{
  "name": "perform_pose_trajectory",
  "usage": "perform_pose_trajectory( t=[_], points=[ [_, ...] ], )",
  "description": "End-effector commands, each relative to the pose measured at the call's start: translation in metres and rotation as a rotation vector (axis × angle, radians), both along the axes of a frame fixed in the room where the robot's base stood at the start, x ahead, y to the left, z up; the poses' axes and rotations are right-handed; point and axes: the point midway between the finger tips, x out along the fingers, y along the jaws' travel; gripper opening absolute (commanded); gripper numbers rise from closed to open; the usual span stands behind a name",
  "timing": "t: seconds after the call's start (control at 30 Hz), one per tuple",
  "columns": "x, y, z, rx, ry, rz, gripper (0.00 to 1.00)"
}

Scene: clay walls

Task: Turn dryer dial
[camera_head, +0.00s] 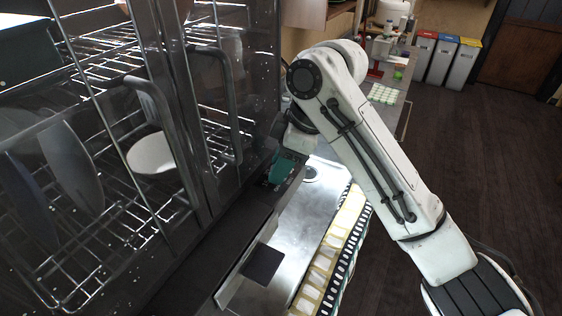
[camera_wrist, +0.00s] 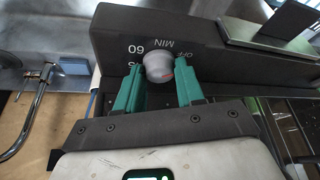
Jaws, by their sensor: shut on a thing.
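The dial (camera_wrist: 157,62) is a small grey knob with a red mark, on a dark sloped panel (camera_wrist: 215,68) of the dryer (camera_head: 205,195). White print by it reads "60", "MIN" and "OFF". My gripper (camera_wrist: 160,66) has green fingers on either side of the dial and is shut on it. In the head view my gripper (camera_head: 280,168) is at the right edge of the dryer's front panel, and the dial is hidden there.
The dryer's glass doors have vertical handles (camera_head: 222,105); wire racks and plates (camera_head: 155,152) are inside. A metal counter (camera_head: 300,220) with a yellow-and-black rack (camera_head: 340,240) lies right of it. Dark floor (camera_head: 490,170) is open at the right. A faucet (camera_wrist: 40,90) shows in the wrist view.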

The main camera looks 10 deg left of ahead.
Motion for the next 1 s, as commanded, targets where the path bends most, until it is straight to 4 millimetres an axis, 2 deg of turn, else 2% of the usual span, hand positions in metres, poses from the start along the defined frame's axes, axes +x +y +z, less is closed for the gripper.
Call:
perform_pose_trajectory(
  t=[0.27,1.0],
  points=[
    [-0.0016,0.001,0.0037,0.001,0.002,-0.111,0.07],
    [-0.0046,0.0015,0.0035,0.0,0.001,-0.692,0.07]
  ],
)
